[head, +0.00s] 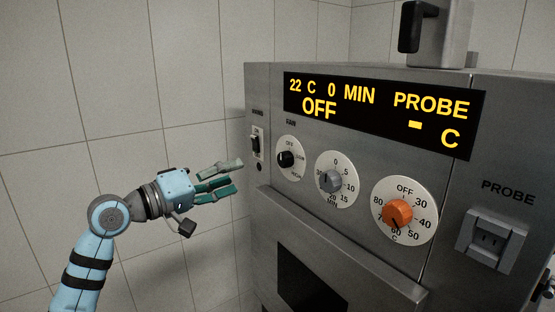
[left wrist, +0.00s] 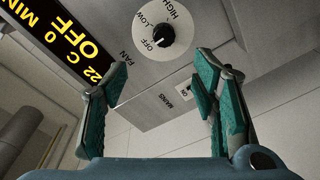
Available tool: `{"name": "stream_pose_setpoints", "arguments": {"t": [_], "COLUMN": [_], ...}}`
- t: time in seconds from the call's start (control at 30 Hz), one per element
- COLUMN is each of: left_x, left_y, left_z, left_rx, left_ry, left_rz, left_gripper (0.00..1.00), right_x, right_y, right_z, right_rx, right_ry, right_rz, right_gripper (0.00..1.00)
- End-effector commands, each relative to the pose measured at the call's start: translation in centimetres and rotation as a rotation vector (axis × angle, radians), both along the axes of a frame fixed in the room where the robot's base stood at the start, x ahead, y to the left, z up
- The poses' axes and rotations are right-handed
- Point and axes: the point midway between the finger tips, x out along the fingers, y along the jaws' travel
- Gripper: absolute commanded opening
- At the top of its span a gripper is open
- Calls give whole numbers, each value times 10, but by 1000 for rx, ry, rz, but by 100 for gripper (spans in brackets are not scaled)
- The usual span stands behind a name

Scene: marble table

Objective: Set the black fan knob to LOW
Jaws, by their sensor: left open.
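The black fan knob (head: 286,159) sits on a white dial marked OFF, LOW and HIGH, at the left of the steel panel. In the left wrist view the knob (left wrist: 163,36) is upper centre, with a small pale mark on its OFF side. My left gripper (head: 239,176) is open and empty, left of the dial and apart from the panel. In the left wrist view its green-padded fingers stand wide apart (left wrist: 158,78), with the knob beyond the gap between them. My right gripper is not in view.
The mains switch (head: 256,145) is left of the fan dial. The grey timer knob (head: 330,181) and orange temperature knob (head: 397,213) are to its right. The display (head: 380,110) above reads OFF. A ledge (head: 335,245) juts out below. Free room lies left of the panel.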

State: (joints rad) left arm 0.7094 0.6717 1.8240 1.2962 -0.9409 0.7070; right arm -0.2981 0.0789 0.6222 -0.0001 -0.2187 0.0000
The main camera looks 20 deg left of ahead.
Motion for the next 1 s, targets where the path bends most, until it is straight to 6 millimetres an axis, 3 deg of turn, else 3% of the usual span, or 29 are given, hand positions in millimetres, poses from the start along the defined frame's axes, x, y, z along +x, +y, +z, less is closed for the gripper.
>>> {"name": "stream_pose_setpoints", "arguments": {"t": [0.5,0.87,1.0], "left_x": [104,114,114], "left_y": [-72,-79,-79], "left_z": [0,-2,-3], "left_rx": [-4,0,0], "left_ry": [3,2,2], "left_rz": [0,1,1], "left_gripper": [54,54,36], "right_x": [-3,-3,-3], "right_y": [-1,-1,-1], "right_z": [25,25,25], "right_rx": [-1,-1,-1], "right_ry": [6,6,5], "right_rz": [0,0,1], "right_gripper": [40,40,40]}}
